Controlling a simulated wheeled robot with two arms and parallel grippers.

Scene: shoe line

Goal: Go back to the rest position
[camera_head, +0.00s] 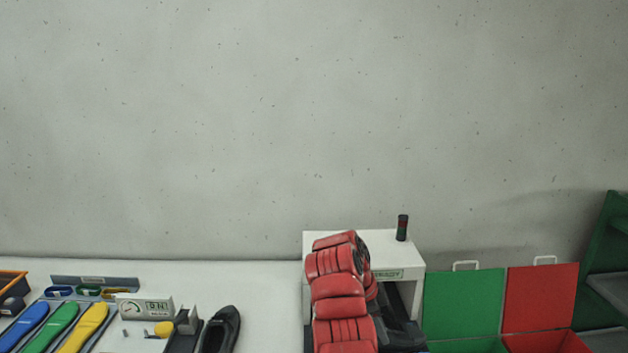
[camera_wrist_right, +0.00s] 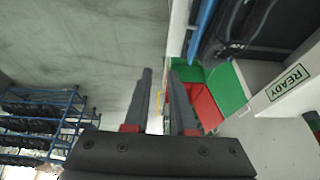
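My right arm, red and black, rises in front of the white machine with the READY label in the head view. My right gripper (camera_head: 396,330) is a dark shape at the right side of this arm, partly hidden by it. In the right wrist view, its two dark fingers (camera_wrist_right: 160,100) stand apart with a gap between them. Nothing is held in the gap; floor and wall show beyond it. My left gripper and left arm are not in the head view.
A white machine (camera_head: 320,238) with a dark cylinder (camera_head: 402,228) on top stands behind my right arm. Green (camera_head: 463,303) and red (camera_head: 541,297) bins are to its right. Left, a white table (camera_head: 240,280) holds coloured insoles (camera_head: 55,325), a gauge (camera_head: 150,306) and a black shoe (camera_head: 221,330).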

